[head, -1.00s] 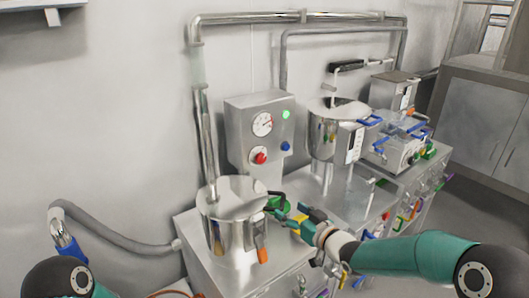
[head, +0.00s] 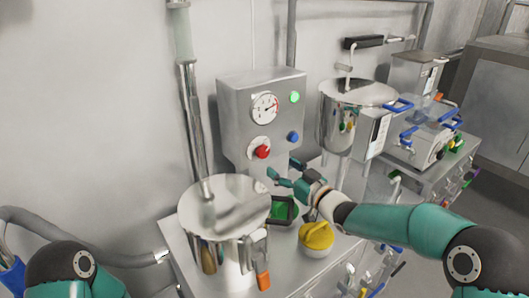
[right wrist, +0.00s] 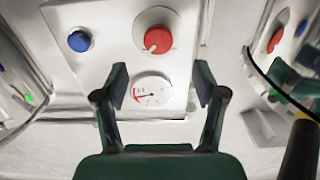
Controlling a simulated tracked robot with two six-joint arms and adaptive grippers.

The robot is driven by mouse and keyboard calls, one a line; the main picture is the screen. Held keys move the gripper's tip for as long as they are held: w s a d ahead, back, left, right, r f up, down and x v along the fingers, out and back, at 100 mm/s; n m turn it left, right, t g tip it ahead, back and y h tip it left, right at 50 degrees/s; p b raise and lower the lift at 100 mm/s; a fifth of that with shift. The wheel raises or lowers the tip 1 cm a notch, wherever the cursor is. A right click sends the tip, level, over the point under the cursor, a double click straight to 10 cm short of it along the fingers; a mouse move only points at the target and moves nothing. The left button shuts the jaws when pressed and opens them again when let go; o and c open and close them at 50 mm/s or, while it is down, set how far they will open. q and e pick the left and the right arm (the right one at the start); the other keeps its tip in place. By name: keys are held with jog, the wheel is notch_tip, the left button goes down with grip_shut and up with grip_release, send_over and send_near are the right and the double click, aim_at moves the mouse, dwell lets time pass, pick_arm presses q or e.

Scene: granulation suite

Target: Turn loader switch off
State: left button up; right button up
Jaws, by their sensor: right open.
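The grey control box (head: 233,120) stands against the wall at the back of the bench. It carries a round gauge (head: 264,107), a lit green lamp (head: 294,97), a blue button (head: 293,137) and a red rotary switch (head: 262,152) on a white disc. My right gripper (head: 283,170) is open and empty, to the lower right of the red switch and apart from it. In the right wrist view the red switch (right wrist: 156,38) shows a white pointer mark, beyond the open fingers (right wrist: 162,82). My left gripper is out of view.
A lidded steel pot (head: 226,205) stands in front of the box, with a yellow-topped item (head: 317,237) and a green item (head: 284,209) on its right. A steel hopper (head: 345,115) stands right of the box. A vertical pipe (head: 190,120) rises on the left.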

aim_at(265, 153)
jog(key=p+x, duration=0.2)
jog(key=x, duration=0.7)
jog(key=shift+w+a, duration=0.15)
jog(key=shift+w, duration=0.25)
jog(key=c, duration=1.1)
jog(key=shift+c, duration=0.2)
